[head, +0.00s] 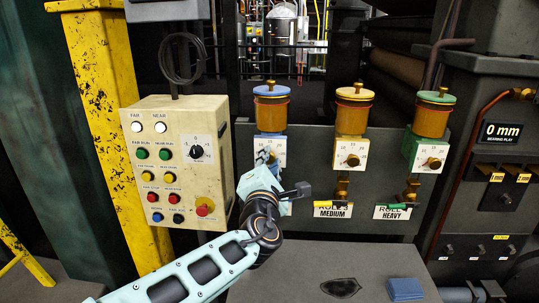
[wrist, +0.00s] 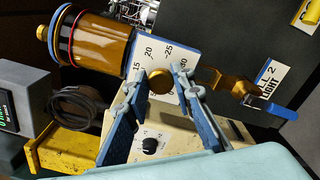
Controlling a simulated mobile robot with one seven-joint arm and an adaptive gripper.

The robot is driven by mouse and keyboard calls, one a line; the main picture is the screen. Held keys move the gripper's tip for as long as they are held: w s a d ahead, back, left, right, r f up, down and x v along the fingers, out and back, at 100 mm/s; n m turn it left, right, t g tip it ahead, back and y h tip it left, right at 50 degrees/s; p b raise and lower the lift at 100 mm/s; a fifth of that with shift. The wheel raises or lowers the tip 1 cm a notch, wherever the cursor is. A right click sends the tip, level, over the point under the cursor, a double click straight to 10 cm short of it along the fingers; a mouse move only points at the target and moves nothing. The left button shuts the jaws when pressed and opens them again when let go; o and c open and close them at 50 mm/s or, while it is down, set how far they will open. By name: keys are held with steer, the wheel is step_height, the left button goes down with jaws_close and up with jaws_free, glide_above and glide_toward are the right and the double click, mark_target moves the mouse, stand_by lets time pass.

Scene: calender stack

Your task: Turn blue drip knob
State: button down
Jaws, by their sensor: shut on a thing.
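The blue drip oiler (head: 271,110) is the leftmost of three on the dark panel, with an amber cup and a white dial plate. Its brass knob (wrist: 158,83) shows in the wrist view in the middle of the dial plate (wrist: 172,52), which bears numbers such as 15, 20 and 25. My gripper (head: 267,160) is at this plate and hides the knob in the head view. In the wrist view, the blue fingers of my gripper (wrist: 163,79) are on either side of the knob, shut on it. The amber cup (wrist: 97,44) lies to the left there.
A cream control box (head: 170,185) with coloured buttons stands close left of my gripper. Yellow (head: 353,125) and green (head: 432,118) oilers are to the right. A brass valve with a blue lever (wrist: 280,112) sits below the plate. A blue block (head: 405,289) lies on the grey surface in front.

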steer(key=m+p, duration=0.5)
steer(key=m, duration=1.3)
steer(key=shift+f, duration=0.2)
steer(key=m, duration=0.4)
steer(key=shift+b, duration=0.4)
steer(key=m+b, duration=0.2)
steer(key=m, duration=0.1)
steer(key=shift+f+m, duration=0.1)
steer(key=shift+m, duration=0.2)
steer(key=m+b, duration=0.7)
steer(key=shift+a+m, duration=0.2)
steer(key=shift+m, duration=0.1)
steer(key=shift+r+b, duration=0.2)
steer(key=shift+b, duration=0.2)
